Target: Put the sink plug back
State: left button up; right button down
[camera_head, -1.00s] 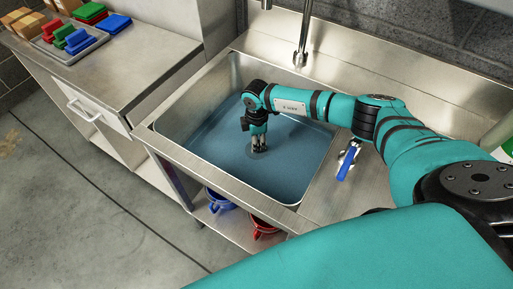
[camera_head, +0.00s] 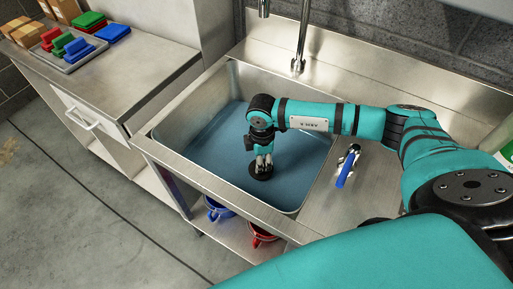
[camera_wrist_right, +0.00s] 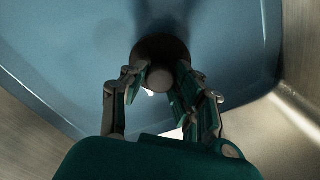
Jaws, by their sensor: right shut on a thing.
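The sink plug (camera_head: 261,173) is a dark round disc with a knob on top. My right gripper (camera_head: 264,160) points down inside the sink (camera_head: 240,72) and is shut on the plug's knob, with the disc below the fingertips. In the right wrist view the plug (camera_wrist_right: 160,47) shows with its knob between the fingers. The plug looks to be above the blue water (camera_head: 215,150), near the front right part of the basin. I cannot clearly make out the drain hole under the water. My left gripper is not in view.
A faucet (camera_head: 300,45) rises behind the sink. A blue-handled tool or valve (camera_head: 345,168) is on the steel right of the basin. A blue bucket (camera_head: 218,208) and a red one (camera_head: 262,236) stand below. The left counter holds a tray (camera_head: 72,60) of coloured items.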

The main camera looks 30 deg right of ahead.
jog(key=s+a+r, duration=0.1)
jog(key=s+a, duration=0.1)
jog(key=s, duration=0.6)
jog(key=shift+b, duration=0.35)
